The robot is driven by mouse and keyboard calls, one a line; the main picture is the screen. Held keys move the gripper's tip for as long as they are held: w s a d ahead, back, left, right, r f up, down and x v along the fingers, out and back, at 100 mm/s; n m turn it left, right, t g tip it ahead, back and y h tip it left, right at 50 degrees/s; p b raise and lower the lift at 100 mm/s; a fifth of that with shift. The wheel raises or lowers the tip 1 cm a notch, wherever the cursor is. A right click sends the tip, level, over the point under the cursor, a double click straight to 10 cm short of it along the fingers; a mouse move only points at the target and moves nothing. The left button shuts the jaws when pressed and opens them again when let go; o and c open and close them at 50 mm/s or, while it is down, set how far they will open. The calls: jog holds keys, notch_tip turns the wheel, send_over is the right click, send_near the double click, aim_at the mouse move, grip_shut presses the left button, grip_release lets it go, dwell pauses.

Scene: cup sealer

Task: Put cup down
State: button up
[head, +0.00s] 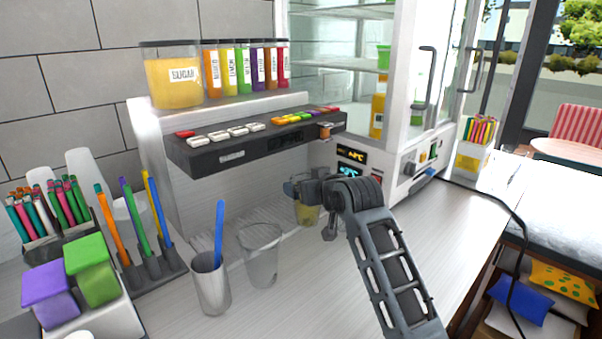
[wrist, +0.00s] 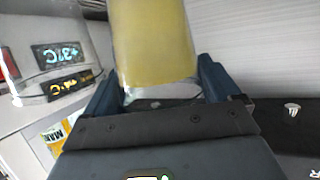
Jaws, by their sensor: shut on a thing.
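A clear cup with yellow content (head: 307,212) is in my gripper, under the front of the dispenser in the head view. My gripper (head: 305,190) is shut on it, and my arm partly hides it. In the wrist view the yellow-filled cup (wrist: 155,45) stands between the two fingers of my gripper (wrist: 160,85). I cannot tell whether the cup's base touches the counter (head: 330,290).
A clear empty cup (head: 261,260) and a metal cup with a blue stick (head: 210,285) stand to the left. The dispenser (head: 255,140) is behind, and a glass-door fridge (head: 400,100) is behind to the right. The counter's front right is clear.

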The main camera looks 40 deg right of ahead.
jog(key=w+d+f+b, duration=0.1)
jog(key=w+d+b, duration=0.1)
jog(key=w+d, duration=0.3)
jog(key=w, duration=0.4)
jog(key=shift+d+f+b, duration=0.2)
jog(key=shift+d+b, duration=0.1)
jog(key=shift+d, duration=0.05)
jog(key=shift+s, duration=0.1)
jog(key=shift+f, duration=0.15)
jog(key=o, duration=1)
jog(key=shift+o, duration=0.2)
